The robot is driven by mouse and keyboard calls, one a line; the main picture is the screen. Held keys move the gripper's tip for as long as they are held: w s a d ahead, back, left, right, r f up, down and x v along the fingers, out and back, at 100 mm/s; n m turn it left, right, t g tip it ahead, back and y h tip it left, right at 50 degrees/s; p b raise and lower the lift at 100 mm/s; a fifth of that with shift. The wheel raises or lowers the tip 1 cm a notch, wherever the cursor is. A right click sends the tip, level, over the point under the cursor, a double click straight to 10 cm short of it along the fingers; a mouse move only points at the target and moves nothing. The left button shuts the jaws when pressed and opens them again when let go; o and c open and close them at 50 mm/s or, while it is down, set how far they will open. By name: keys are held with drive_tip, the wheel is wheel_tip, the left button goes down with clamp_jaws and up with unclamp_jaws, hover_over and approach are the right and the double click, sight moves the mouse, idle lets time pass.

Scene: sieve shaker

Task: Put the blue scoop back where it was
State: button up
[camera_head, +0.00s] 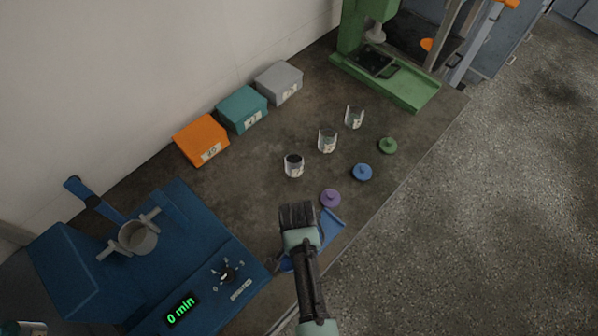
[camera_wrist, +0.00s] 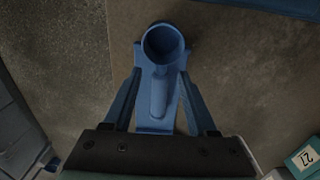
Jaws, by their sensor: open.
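The blue scoop (camera_wrist: 163,42) shows in the wrist view, its round cup pointing away from my gripper and its handle running back between the fingers. My gripper (camera_wrist: 160,78) is open, with one blue finger on each side of the scoop. Whether either finger touches the handle I cannot tell. In the head view my arm covers most of this spot near the table's front edge. Blue pieces (camera_head: 331,226) show beside the arm, but I cannot tell scoop from finger there.
The blue sieve shaker (camera_head: 190,255) with display "0 min" stands left. Purple (camera_head: 330,198), blue (camera_head: 362,172) and green (camera_head: 388,145) lids lie close by. Three beakers (camera_head: 293,166) stand behind them, before orange (camera_head: 201,138), teal and grey boxes. A green press (camera_head: 410,90) is at the back.

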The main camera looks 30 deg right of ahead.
wheel_tip(320, 180, up, 13)
drive_tip(key=w+r+n+t+h, duration=0.2)
drive_tip(key=w+r+n+t, duration=0.2)
drive_tip(key=w+r+t, duration=0.8)
drive_tip(key=w+a+r+n+t, duration=0.15)
drive_tip(key=w+r, duration=0.25)
drive_tip(key=r, duration=0.6)
drive_tip(key=w+a+r+n, duration=0.15)
drive_tip(key=w+r, duration=0.35)
drive_tip(key=r, duration=0.5)
drive_tip(key=s+a+r+n+t, duration=0.2)
drive_tip(key=s+r+t, duration=0.15)
drive_tip(key=r, duration=0.85)
drive_tip(key=s+a+r+n+t, duration=0.25)
drive_tip(key=r+t, duration=0.25)
drive_tip(key=r, duration=0.7)
drive_tip(key=s+a+r+n+t+y, duration=0.2)
drive_tip(key=s+r+t, duration=0.3)
drive_tip(key=s+r, duration=0.4)
wheel_tip(320, 180, up, 3)
drive_tip(key=shift+s+a+r+t+p, duration=0.1)
drive_tip(key=shift+s+a+t+p, duration=0.05)
drive_tip(key=shift+a+t+p, duration=0.2)
drive_tip(key=shift+n, duration=0.25)
